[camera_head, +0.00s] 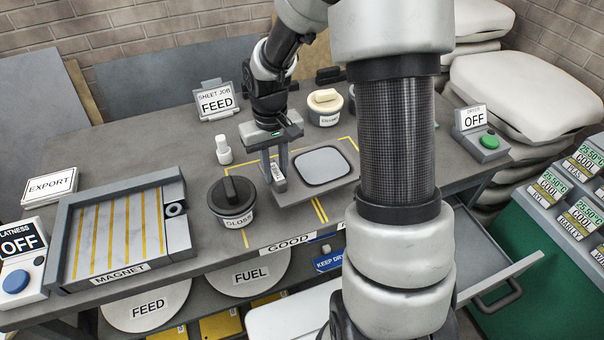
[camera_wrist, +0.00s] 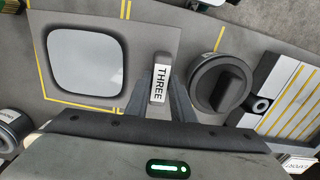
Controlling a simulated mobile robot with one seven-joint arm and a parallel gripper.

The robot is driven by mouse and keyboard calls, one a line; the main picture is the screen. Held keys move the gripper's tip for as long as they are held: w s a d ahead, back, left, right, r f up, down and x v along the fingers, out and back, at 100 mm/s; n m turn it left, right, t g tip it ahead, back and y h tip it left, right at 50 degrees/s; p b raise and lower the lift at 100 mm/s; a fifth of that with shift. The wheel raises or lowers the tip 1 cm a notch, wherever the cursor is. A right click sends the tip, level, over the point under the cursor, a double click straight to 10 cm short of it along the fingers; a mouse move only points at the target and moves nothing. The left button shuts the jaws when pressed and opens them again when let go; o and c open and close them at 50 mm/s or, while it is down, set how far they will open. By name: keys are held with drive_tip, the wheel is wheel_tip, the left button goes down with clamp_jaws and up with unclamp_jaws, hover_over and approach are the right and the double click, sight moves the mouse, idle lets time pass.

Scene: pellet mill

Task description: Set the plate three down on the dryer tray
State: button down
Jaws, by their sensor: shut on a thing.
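Plate three (camera_head: 293,193) is a flat grey plate with a pale, dark-rimmed rounded square on it. Its upright grip (camera_wrist: 160,85) has a white label reading THREE. My gripper (camera_head: 277,172) points down and is shut on this grip, with a finger on each side. In the head view the plate is over the yellow-marked area of the bench; I cannot tell whether it touches the bench. An open grey drawer-like tray (camera_head: 513,268) with a handle is at the lower right, partly hidden by my arm. I see no label naming it the dryer tray.
A dark-knobbed GLOSS pot (camera_head: 232,204) stands just left of the plate. A white bottle (camera_head: 223,150), a second lidded pot (camera_head: 324,108) and the FEED sign (camera_head: 216,100) stand behind. The MAGNET tray (camera_head: 120,235) is left. The DRYER OFF switch box (camera_head: 482,140) is right.

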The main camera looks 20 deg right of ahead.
drive_tip(key=r+p, duration=0.1)
drive_tip(key=s+r+p, duration=0.1)
drive_tip(key=shift+s+r+m+p, duration=0.15)
drive_tip(key=shift+r+m+p, duration=0.15)
drive_tip(key=shift+m+p, duration=0.1)
drive_tip(key=shift+s, duration=0.15)
drive_tip(key=shift+f, duration=0.15)
drive_tip(key=shift+s, duration=0.1)
